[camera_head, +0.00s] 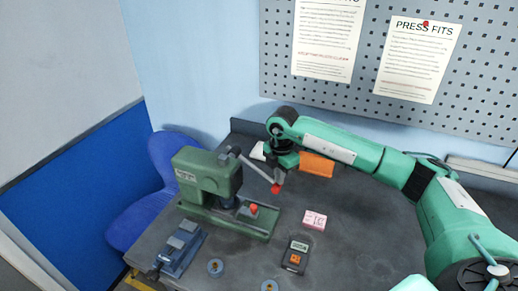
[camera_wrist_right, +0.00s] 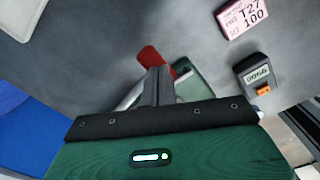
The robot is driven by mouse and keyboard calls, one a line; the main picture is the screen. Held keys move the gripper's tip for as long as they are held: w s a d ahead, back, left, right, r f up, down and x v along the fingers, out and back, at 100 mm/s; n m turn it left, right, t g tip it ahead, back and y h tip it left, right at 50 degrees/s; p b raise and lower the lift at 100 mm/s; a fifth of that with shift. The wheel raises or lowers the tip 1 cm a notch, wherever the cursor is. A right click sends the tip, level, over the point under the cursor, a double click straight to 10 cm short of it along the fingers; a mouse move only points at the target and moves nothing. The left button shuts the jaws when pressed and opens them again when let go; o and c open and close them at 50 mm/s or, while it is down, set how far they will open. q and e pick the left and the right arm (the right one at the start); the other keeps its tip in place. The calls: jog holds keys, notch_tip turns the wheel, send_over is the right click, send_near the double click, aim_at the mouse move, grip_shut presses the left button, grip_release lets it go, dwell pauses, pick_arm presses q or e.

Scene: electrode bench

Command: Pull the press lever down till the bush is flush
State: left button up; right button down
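The green press (camera_head: 208,180) stands on the bench at the left, with its grey lever (camera_head: 254,166) slanting down to the right to a red knob (camera_head: 276,188). My right gripper (camera_head: 279,178) is right at the knob. In the right wrist view its two fingers (camera_wrist_right: 157,82) lie close together, and red (camera_wrist_right: 149,56) shows just beyond their tips. I see no clear grip on the knob. A second red piece (camera_head: 253,208) sits on the press base. The bush under the ram is too small to make out. My left gripper is not in view.
The bench's right side looks clear.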

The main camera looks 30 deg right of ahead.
aim_at(273, 182)
jog(key=shift+a+f, duration=0.1)
jog(key=shift+f, duration=0.15)
jog(key=shift+w+a+f+b, duration=0.3)
jog(key=shift+f+b, duration=0.15)
jog(key=shift+f, duration=0.1)
jog(key=shift+w+a+f+b, duration=0.15)
jog(key=shift+w+f+b, duration=0.1)
jog(key=shift+f+b, duration=0.25)
jog(key=shift+a+f, duration=0.1)
jog(key=shift+f, duration=0.3)
dwell(0.3)
jog(key=shift+a, duration=0.1)
